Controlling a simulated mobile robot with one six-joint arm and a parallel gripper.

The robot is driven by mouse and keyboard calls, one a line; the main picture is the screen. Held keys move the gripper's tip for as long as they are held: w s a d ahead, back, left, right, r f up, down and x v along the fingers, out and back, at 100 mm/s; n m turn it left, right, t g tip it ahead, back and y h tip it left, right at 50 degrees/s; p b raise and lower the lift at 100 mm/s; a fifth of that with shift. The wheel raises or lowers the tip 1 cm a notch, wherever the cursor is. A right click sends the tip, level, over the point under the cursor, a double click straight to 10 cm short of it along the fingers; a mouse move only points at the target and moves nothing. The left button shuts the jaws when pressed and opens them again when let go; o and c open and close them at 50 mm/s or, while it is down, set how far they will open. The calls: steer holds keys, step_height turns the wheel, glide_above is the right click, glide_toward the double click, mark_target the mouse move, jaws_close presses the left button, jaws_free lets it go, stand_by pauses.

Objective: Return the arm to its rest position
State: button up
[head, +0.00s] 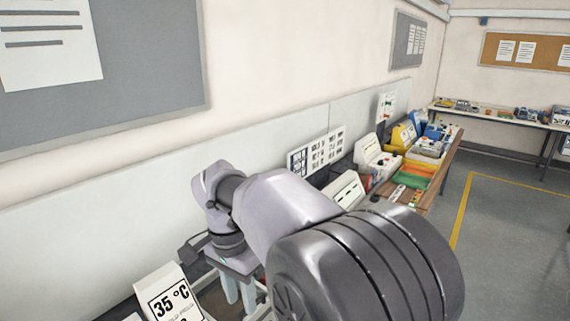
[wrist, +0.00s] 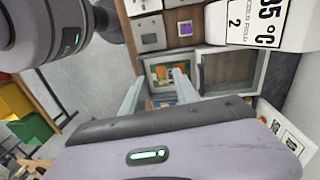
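My arm (head: 290,205) reaches from the lower right of the head view over the bench by the wall, bent down at the wrist. My gripper (head: 238,292) points down at its end, and its tips are partly cut off or hidden by the arm. In the wrist view my gripper (wrist: 159,76) shows two pale fingers standing apart, with nothing seen held between them. Beyond them lies a small framed colourful picture (wrist: 166,73) in a light tray. I cannot tell the exact height of the fingers above it.
A white "35 °C" sign box (head: 172,300) stands close left of my gripper. A dark open-topped box (wrist: 230,70) lies beside the picture. A white console (head: 345,188) and several coloured bins (head: 415,170) line the bench.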

steer(key=s+d+n+t+y+b, duration=0.1)
steer(key=s+d+b, duration=0.2)
steer(key=d, duration=0.4)
steer(key=s+d+n+t+y+b, duration=0.1)
steer(key=s+d+t+b, duration=0.1)
steer(key=s+d+b, duration=0.3)
steer(key=s+d+f+t+b, duration=0.3)
steer(key=s+d+f, duration=0.3)
steer(key=s, duration=0.3)
steer(key=shift+d+f+n+y+b, duration=0.3)
steer(key=shift+d+f+y+b, duration=0.1)
steer(key=shift+d, duration=0.4)
steer(key=shift+a, duration=0.15)
